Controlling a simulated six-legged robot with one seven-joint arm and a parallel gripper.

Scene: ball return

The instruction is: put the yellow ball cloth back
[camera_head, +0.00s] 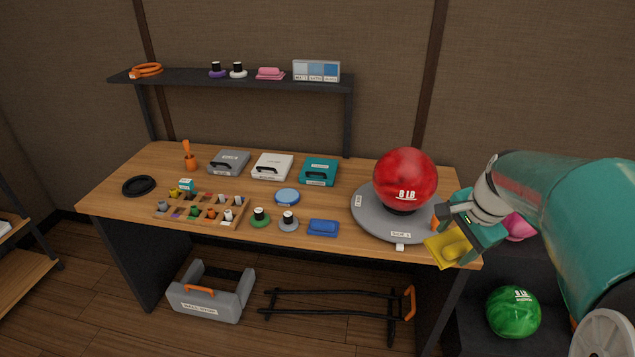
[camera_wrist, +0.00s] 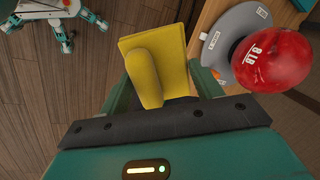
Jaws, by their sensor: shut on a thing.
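The yellow ball cloth (camera_head: 448,249) is at the right front corner of the wooden bench, in my gripper. In the wrist view the yellow cloth (camera_wrist: 154,66) shows as a flat piece with a thick roll on it, between my gripper's jaws (camera_wrist: 157,100). My gripper (camera_head: 466,232) is shut on the cloth and holds it by the bench's front edge, to the right of the round grey stand. Whether the cloth touches the bench top cannot be told.
A red ball (camera_head: 405,178) sits on the grey round stand (camera_head: 368,217). A blue folded cloth (camera_head: 323,228) lies at the bench front. A shelf (camera_head: 200,78) above the bench holds a pink cloth (camera_head: 270,74). A green ball (camera_head: 513,311) is low on the right.

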